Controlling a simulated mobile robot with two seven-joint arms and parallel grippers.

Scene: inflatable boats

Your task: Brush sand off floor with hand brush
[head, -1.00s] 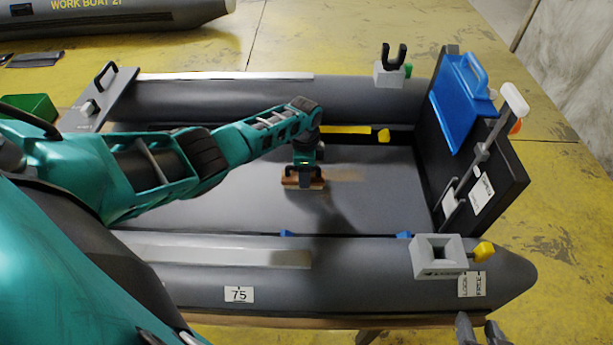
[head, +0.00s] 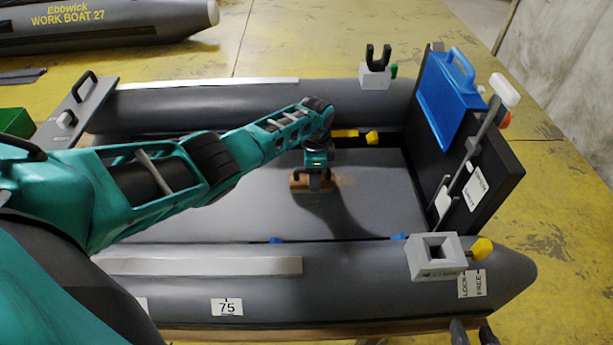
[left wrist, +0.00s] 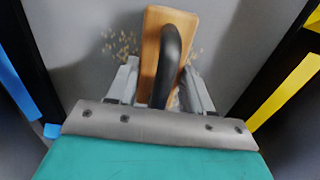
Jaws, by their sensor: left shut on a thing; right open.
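The hand brush (head: 312,187) has a wooden block and a black arched handle. My left gripper (head: 314,172) is shut on its handle and holds the brush down at the boat's grey floor (head: 250,200). The left wrist view shows the brush (left wrist: 153,52) between the two fingers of the gripper (left wrist: 160,90). Sand (left wrist: 118,45) lies as grains on the floor on both sides of the brush; a faint tan patch shows right of it in the head view. The bristles are hidden. My right gripper (head: 472,334) shows only as two fingertips at the bottom edge, apart and empty.
Grey tubes (head: 350,262) flank the floor. A grey socket block (head: 437,258) sits on the near tube. A yellow-handled piece (head: 370,138) lies by the far tube. The floor's right part is clear.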

